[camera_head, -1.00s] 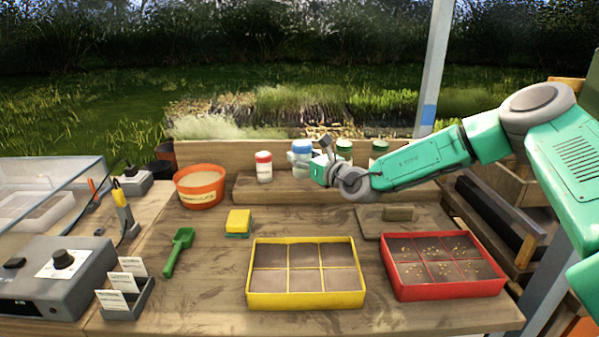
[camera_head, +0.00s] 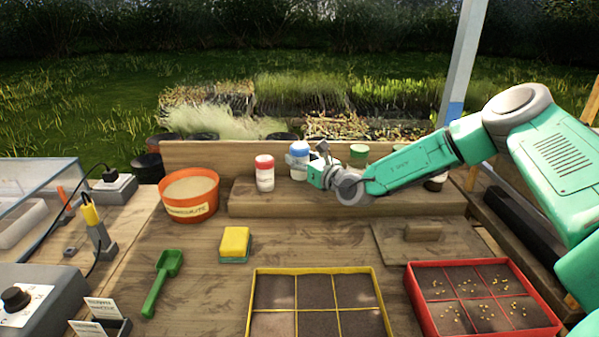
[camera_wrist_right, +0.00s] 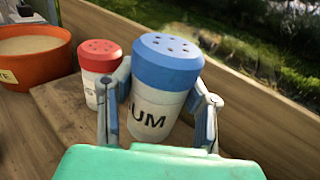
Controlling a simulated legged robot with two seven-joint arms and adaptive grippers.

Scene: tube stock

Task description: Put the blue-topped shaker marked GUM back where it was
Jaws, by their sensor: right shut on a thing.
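The blue-topped shaker (camera_head: 299,158) is at the raised wooden shelf at the back of the bench, just right of the red-topped shaker (camera_head: 265,173). In the right wrist view the blue-topped shaker (camera_wrist_right: 161,90) shows the letters "UM" and stands between my fingers. My right gripper (camera_head: 313,172) is shut on it, one finger on each side. The shaker looks close to upright; its base is hidden, so I cannot tell whether it touches the shelf. The red-topped shaker also shows in the wrist view (camera_wrist_right: 99,75), close beside my left-hand finger. My left gripper is not in view.
Green-topped shakers (camera_head: 358,154) stand to the right, partly behind my arm. An orange pot (camera_head: 190,208) stands left of the shelf. A yellow sponge (camera_head: 235,241), a green scoop (camera_head: 163,283), a yellow-rimmed tray (camera_head: 318,271) and a red tray (camera_head: 412,292) lie in front.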

